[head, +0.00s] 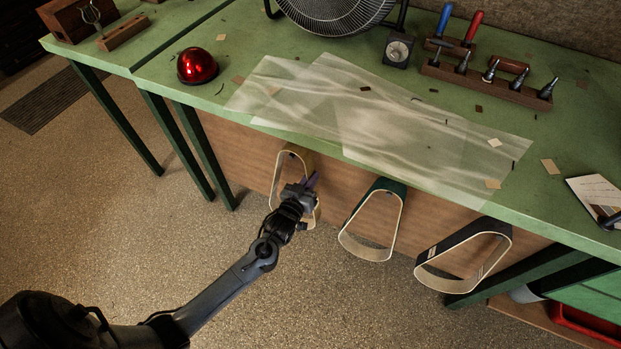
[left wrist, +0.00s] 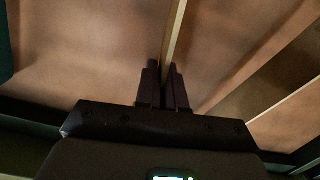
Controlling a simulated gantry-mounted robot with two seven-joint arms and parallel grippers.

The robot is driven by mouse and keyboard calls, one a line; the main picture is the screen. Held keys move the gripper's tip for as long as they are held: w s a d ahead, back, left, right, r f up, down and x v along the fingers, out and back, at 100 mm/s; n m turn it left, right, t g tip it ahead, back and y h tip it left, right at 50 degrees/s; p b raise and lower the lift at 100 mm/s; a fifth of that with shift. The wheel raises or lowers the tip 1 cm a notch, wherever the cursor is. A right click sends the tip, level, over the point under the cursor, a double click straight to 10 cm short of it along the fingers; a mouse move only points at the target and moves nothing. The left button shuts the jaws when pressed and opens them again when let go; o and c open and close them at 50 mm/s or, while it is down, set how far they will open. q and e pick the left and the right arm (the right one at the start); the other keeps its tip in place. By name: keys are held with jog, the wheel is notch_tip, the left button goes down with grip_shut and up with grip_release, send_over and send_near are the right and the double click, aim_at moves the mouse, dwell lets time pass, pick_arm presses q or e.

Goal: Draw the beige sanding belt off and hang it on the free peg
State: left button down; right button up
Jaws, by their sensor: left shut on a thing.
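The beige sanding belt (head: 293,153) hangs as a loop against the wooden panel under the bench, leftmost of three belts. My left gripper (head: 312,181) is at this belt's right side, shut on it. In the left wrist view the belt's pale edge (left wrist: 176,35) runs between the two dark fingers (left wrist: 165,85), which pinch it. A green belt (head: 390,186) hangs in the middle and a black belt (head: 465,234) at the right. I cannot make out a free peg. My right gripper is not in view.
The green bench (head: 215,105) overhangs the wooden panel (head: 240,145). A translucent sheet (head: 400,115), a red dome (head: 198,66), a fan (head: 335,12) and a tool rack (head: 485,82) are on top. Dark bench legs (head: 205,150) stand at the left. The floor in front is clear.

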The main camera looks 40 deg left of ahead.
pick_arm(q)
jog(key=shift+f, duration=0.4)
dwell(0.3)
jog(key=c, duration=1.2)
grip_release()
jog(key=shift+c, duration=0.2)
jog(key=shift+s, duration=0.15)
jog(key=shift+s+d+r+p, duration=0.1)
jog(key=shift+s+p, duration=0.35)
jog(key=p+v, duration=0.4)
jog(key=v, duration=0.2)
jog(key=shift+s+p, duration=0.3)
jog(key=shift+s, duration=0.1)
